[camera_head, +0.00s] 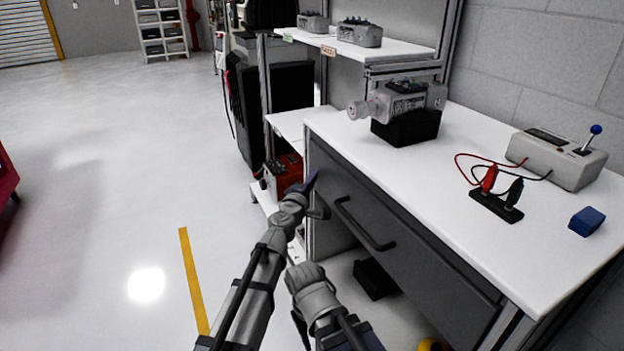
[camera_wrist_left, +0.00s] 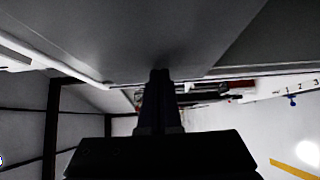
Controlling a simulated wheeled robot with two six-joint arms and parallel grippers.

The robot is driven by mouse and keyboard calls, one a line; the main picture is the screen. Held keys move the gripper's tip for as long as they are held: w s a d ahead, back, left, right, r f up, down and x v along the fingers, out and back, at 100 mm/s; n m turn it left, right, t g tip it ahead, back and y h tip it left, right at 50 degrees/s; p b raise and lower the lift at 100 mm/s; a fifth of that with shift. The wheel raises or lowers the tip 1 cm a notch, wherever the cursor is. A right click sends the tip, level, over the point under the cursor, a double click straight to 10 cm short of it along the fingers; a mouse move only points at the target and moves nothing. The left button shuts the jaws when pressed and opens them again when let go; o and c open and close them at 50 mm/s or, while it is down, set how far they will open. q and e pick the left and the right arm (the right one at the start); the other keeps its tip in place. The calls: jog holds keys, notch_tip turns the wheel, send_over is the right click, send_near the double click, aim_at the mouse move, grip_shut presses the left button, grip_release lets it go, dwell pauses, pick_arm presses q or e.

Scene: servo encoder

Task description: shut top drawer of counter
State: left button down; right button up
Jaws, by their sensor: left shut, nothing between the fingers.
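The counter (camera_head: 440,165) has a white top and stands on the right. Its top drawer has a wide dark grey front (camera_head: 430,275) with a black bar handle (camera_head: 362,225). The front looks close to flush under the counter edge, and no drawer interior shows. My left gripper (camera_head: 313,184) is shut and empty, at the far left end of the drawer front, beyond the handle. In the left wrist view its dark fingertips (camera_wrist_left: 160,78) point at a grey panel; I cannot tell whether they touch it. My right gripper is not identifiable in the frames.
On the counter are a grey machine on a black block (camera_head: 408,125), a test box with a blue-tipped lever (camera_head: 558,158), red and black clips (camera_head: 495,195) and a blue block (camera_head: 587,221). A red item (camera_head: 284,172) sits on a shelf beyond the drawer. Open floor lies left.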

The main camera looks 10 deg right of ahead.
pick_arm(q)
jog(key=w+a+v, duration=0.1)
jog(key=a+v, duration=0.2)
jog(key=v, duration=1)
jog(key=s+a+f+m+g, duration=0.1)
jog(key=s+f+m+g, duration=0.6)
jog(key=f+m+g, duration=0.35)
jog(key=s+a+f+m+g+y, duration=0.1)
jog(key=s+a+f+g+y, duration=0.1)
jog(key=s+a+f+y, duration=0.5)
jog(key=s+a+f+m+g, duration=0.25)
jog(key=s+a+f, duration=0.2)
jog(key=a, duration=0.55)
jog(key=s+d+m+g+y, duration=0.2)
jog(key=s+d+m, duration=0.1)
jog(key=s+d, duration=0.55)
notch_tip(320, 180, up, 34)
jog(key=w+d+p, duration=0.2)
jog(key=p, duration=3.1)
jog(key=shift+f, duration=0.15)
pick_arm(e)
notch_tip(320, 180, up, 34)
jog(key=a, duration=0.1)
jog(key=shift+f, duration=0.25)
